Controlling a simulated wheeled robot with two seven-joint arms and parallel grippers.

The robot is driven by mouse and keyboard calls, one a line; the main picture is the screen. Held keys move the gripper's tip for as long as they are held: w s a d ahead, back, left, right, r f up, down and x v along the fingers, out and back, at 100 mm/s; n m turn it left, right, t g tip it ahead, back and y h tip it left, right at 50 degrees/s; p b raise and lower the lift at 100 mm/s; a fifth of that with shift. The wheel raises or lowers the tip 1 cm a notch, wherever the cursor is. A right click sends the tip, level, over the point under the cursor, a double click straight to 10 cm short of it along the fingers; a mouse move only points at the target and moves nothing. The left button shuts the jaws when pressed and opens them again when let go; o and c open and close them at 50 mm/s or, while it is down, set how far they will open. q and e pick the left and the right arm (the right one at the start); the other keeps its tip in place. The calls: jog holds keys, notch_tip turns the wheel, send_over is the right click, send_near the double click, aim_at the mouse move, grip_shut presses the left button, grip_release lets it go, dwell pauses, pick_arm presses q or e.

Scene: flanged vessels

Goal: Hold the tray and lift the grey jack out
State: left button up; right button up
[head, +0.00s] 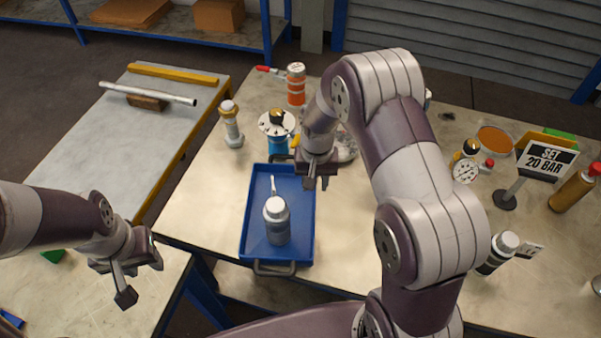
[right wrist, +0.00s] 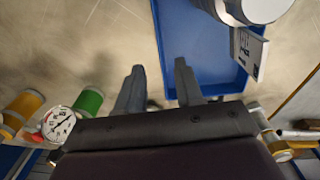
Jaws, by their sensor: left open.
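The blue tray (head: 254,225) lies on the bench in the middle of the head view, with a dark handle (head: 275,269) at its near edge. The grey jack (head: 277,225), a grey cylinder with a pale top and a thin lever, stands in the tray. In the right wrist view the tray (right wrist: 190,45) and part of the jack (right wrist: 222,10) show at the top. My right gripper (head: 318,180) is above the tray's far right corner, its fingers (right wrist: 159,68) apart and empty. My left gripper (head: 140,280) is open and empty, left of and apart from the tray.
Behind the tray stand a blue-bodied flanged vessel (head: 278,125), a pale fitting (head: 231,125) and an orange-banded cylinder (head: 296,85). A gauge (head: 465,171), a "SET 20 BAR" sign (head: 547,158) and a dark bottle (head: 497,252) stand at right. Bench left of the tray is clear.

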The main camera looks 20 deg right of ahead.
jog(key=f, duration=0.6)
jog(key=f+p, duration=0.1)
jog(key=f, duration=0.5)
jog(key=shift+s+d+f+p, duration=0.1)
jog(key=shift+s+d+p, duration=0.1)
jog(key=shift+p, duration=0.1)
jog(key=shift+w+f, duration=0.1)
grip_shut()
